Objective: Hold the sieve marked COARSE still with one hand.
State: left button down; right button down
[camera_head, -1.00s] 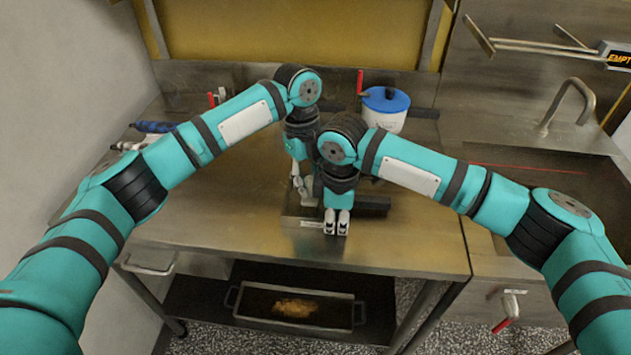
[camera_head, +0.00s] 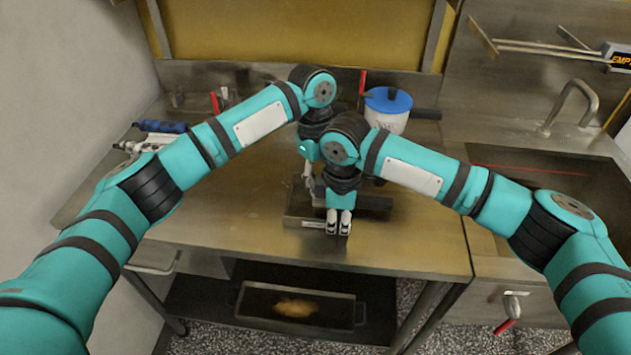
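A low, flat metal piece (camera_head: 303,206) lies on the steel table under my grippers. A dark bar (camera_head: 375,203) sticks out to its right. It may be the sieve, but I cannot read COARSE on it, and my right arm hides much of it. My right gripper (camera_head: 339,228) points down at its front edge, with its two fingertips close together and nothing visible between them. My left gripper (camera_head: 309,182) is just behind and left of the right one, over the back of the piece. Its fingertips are partly hidden, so its opening is unclear.
A white pot with a blue lid (camera_head: 388,101) stands behind my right arm. Blue-handled tools (camera_head: 160,127) lie at the table's left. A sink (camera_head: 560,190) is at right. A tray (camera_head: 255,300) sits on the lower shelf. The table's front left is clear.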

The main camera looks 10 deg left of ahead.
pick_arm(q)
jog(key=shift+d, duration=0.45)
jog(key=shift+a+f, duration=0.1)
jog(key=shift+a, duration=2)
jog(key=shift+d+r, duration=0.2)
jog(key=shift+d, duration=1.85)
jog(key=shift+a+f, duration=0.15)
jog(key=shift+a, duration=0.9)
jog(key=shift+a+f, duration=0.1)
jog(key=shift+a, duration=0.9)
notch_tip(320, 180, up, 6)
